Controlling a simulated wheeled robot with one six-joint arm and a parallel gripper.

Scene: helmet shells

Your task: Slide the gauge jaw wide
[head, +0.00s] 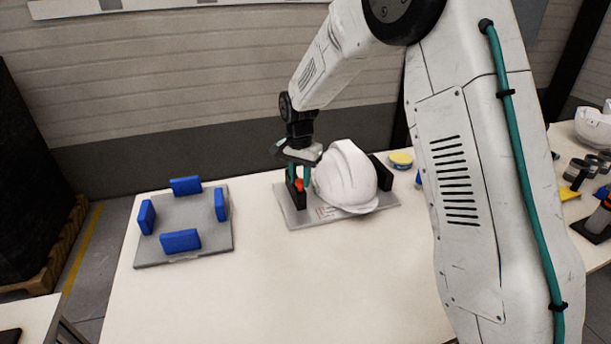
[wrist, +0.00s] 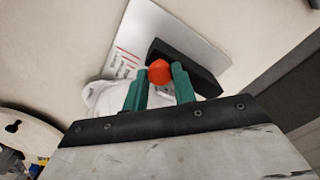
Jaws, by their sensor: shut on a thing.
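The gauge is a grey plate (head: 297,216) on the table with two upright black jaws. The left jaw (head: 295,195) carries an orange-red knob (head: 299,184); the right jaw (head: 380,172) stands behind the helmet. A white helmet shell (head: 346,178) sits on the plate between the jaws. My gripper (head: 299,176) points down at the left jaw, its green fingers shut on the red knob. In the wrist view the knob (wrist: 160,71) is between the green fingertips, with the black jaw (wrist: 190,65) beside it and part of the helmet (wrist: 105,97) showing.
A grey fixture plate (head: 185,216) with several blue blocks lies at the left of the table. A yellow-topped round tin (head: 400,159) stands right of the gauge. The front middle of the table is clear. More parts and another white shell (head: 594,125) lie far right.

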